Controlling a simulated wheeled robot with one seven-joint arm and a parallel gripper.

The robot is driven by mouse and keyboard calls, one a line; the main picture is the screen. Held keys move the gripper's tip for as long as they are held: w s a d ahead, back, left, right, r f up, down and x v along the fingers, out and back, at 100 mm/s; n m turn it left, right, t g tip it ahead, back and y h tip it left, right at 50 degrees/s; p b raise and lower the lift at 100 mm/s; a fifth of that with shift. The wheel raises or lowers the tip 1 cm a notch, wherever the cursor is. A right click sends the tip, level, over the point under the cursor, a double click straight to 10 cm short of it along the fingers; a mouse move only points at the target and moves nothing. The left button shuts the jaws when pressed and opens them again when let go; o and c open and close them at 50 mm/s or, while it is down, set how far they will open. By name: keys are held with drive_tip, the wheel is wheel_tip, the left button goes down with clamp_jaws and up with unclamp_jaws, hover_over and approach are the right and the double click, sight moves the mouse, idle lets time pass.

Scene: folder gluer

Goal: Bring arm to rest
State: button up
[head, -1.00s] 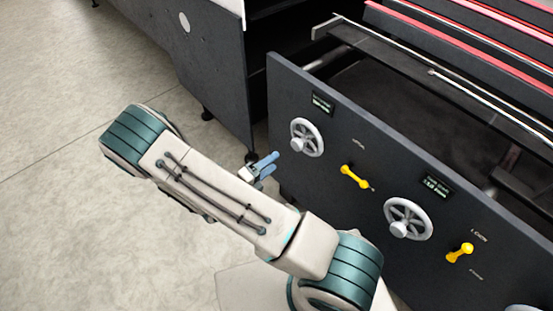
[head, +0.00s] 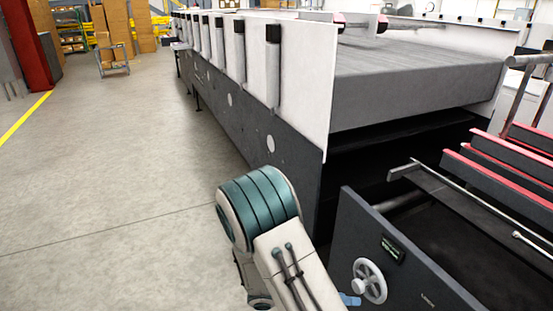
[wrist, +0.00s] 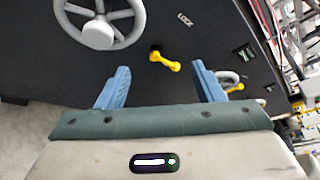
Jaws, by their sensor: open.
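My gripper (wrist: 160,88) is open and empty in the wrist view, its two blue fingers apart. Ahead of the fingers is the machine's dark side panel. A yellow lever (wrist: 165,61) shows between and beyond the fingertips, with a gap I cannot judge. In the head view my bent arm (head: 285,250) fills the lower middle, and only a bit of blue finger (head: 349,299) shows at the bottom edge beside a grey handwheel (head: 369,281).
The dark panel (head: 405,275) carries the handwheel and a small display (head: 392,249). The long folder gluer (head: 260,125) runs away behind it. Open floor (head: 110,190) lies to the left. A cart (head: 112,62) and stacked boxes (head: 115,22) stand far back.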

drive_tip(key=s+r+m+y+p, duration=0.1)
drive_tip(key=s+r+m+y, duration=0.2)
drive_tip(key=r+m+y, duration=0.2)
drive_tip(key=s+a+r+m+t+y+p, duration=0.1)
drive_tip(key=s+r+m+y, duration=0.3)
drive_tip(key=r+m, duration=0.7)
drive_tip(key=s+r+m+t+y+p, duration=0.1)
drive_tip(key=s+r+m+y, duration=0.3)
drive_tip(key=r+m, duration=0.4)
drive_tip(key=shift+a+r+m+y+p, duration=0.35)
drive_tip(key=shift+m+y+p, duration=0.55)
drive_tip(key=shift+m, duration=1.5)
drive_tip(key=shift+s, duration=0.1)
